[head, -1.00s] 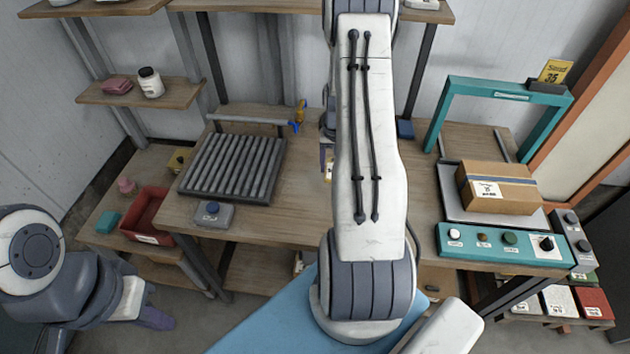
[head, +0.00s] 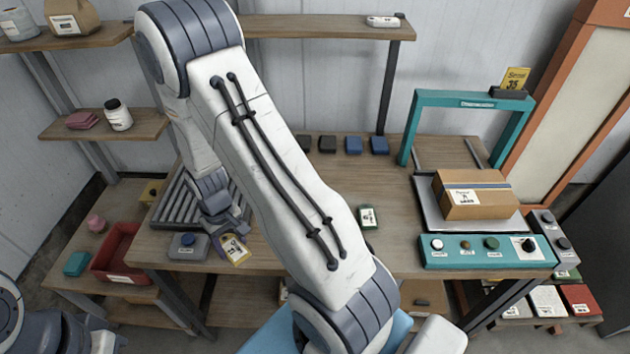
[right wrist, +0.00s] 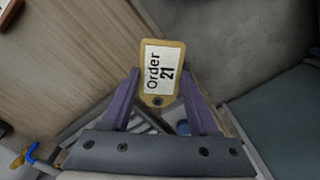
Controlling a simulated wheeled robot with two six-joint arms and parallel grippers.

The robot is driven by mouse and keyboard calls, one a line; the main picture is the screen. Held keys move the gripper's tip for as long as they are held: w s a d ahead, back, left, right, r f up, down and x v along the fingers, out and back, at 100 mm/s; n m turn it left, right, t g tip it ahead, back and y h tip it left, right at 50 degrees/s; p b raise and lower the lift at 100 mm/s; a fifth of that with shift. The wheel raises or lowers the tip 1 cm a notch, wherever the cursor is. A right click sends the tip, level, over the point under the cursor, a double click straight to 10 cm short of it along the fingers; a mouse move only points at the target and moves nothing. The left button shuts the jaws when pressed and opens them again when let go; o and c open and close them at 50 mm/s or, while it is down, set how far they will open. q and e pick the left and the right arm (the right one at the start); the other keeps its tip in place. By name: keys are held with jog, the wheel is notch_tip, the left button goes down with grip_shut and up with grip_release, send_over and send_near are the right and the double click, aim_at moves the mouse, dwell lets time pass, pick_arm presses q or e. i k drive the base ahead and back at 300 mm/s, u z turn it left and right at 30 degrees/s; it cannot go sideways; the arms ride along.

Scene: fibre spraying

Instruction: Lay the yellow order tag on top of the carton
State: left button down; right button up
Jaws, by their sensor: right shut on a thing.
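The yellow order tag (head: 236,251) is held in my right gripper (head: 228,240), over the left front part of the bench in the head view. In the right wrist view the tag (right wrist: 163,72), with a white label reading "Order 21", stands out between the purple fingers of the right gripper (right wrist: 160,92), which are shut on its lower end. The brown carton (head: 490,205) sits on the teal machine's pale plate at the right, well apart from the tag.
A teal frame (head: 408,128) arches behind the carton, with a yellow card (head: 515,78) on top. A button panel (head: 488,252) lies in front. A small green-edged device (head: 368,217) lies mid-bench. A grey roller rack (head: 175,212) is partly hidden behind my right arm.

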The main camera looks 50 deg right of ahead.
aim_at(478, 186)
jog(key=u, duration=0.3)
jog(key=k, duration=1.15)
jog(key=z, duration=1.25)
jog(key=i, duration=0.2)
jog(key=z, duration=0.2)
